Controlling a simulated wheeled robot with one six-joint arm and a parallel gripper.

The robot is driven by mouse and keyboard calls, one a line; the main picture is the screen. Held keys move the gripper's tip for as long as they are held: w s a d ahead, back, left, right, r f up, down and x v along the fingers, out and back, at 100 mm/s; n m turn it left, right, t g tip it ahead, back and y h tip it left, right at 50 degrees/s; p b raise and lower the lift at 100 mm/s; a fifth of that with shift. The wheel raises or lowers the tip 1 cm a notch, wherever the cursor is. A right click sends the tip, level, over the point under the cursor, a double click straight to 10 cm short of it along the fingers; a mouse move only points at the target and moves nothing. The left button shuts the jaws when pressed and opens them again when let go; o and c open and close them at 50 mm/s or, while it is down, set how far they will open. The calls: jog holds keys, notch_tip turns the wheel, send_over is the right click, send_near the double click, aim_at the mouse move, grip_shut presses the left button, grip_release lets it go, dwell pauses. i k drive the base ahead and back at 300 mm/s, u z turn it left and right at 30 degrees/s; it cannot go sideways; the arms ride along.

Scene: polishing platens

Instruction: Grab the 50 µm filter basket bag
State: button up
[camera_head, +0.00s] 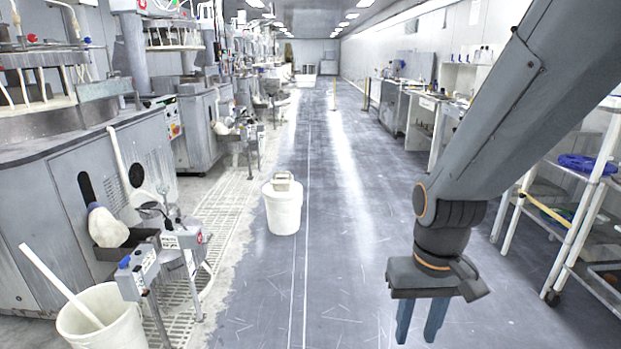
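A pale, rounded bag-like thing (107,227) sits in a dark grey holder (122,240) against the front of the left machine. No 50 µm marking is readable, so I cannot tell whether it is the filter basket bag. My gripper (418,338) hangs from the arm at the right, pointing down over the floor. Its two blue fingers are apart, with nothing seen between them. It is well to the right of the pale thing and touches nothing that I can see.
A white bucket with a stick (100,325) stands at the lower left. A lidded white bucket (283,208) stands mid-aisle. Polishing machines (60,180) line the left, with floor grating (225,215) beside them. A white cart (585,225) is at the right. The aisle floor (340,250) is otherwise clear.

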aim_at(281, 181)
jog(key=z, duration=0.65)
jog(key=i, duration=1.8)
jog(key=z, duration=0.25)
jog(key=i, duration=1.9)
jog(key=u, duration=1.6)
jog(key=i, duration=1.05)
jog(key=u, duration=0.75)
